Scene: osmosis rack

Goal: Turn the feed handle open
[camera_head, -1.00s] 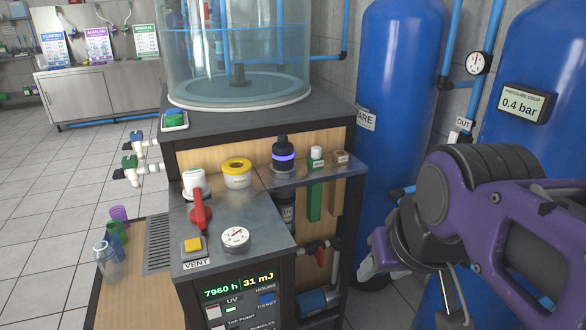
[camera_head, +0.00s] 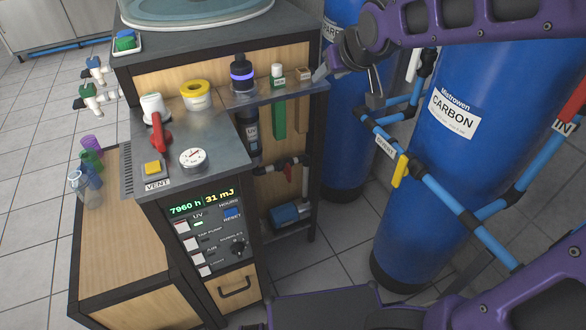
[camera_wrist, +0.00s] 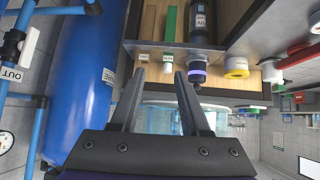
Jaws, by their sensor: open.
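No handle that I can read as "feed" shows. A red lever handle (camera_head: 160,133) stands on the metal counter beside a white-capped fitting. A yellow handle (camera_head: 400,170) sits on the blue pipe in front of the carbon tank, below a small label I cannot read surely. My gripper (camera_head: 348,88) is open and empty near the shelf's right end. In the wrist view my two fingers (camera_wrist: 157,75) are apart, with the shelf and its bottles beyond them, upside down.
The blue carbon tank (camera_head: 455,130) and its pipes fill the right side. Cups (camera_head: 90,160) stand on the wooden ledge at left. The tiled floor (camera_head: 330,255) between cabinet and tank is clear.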

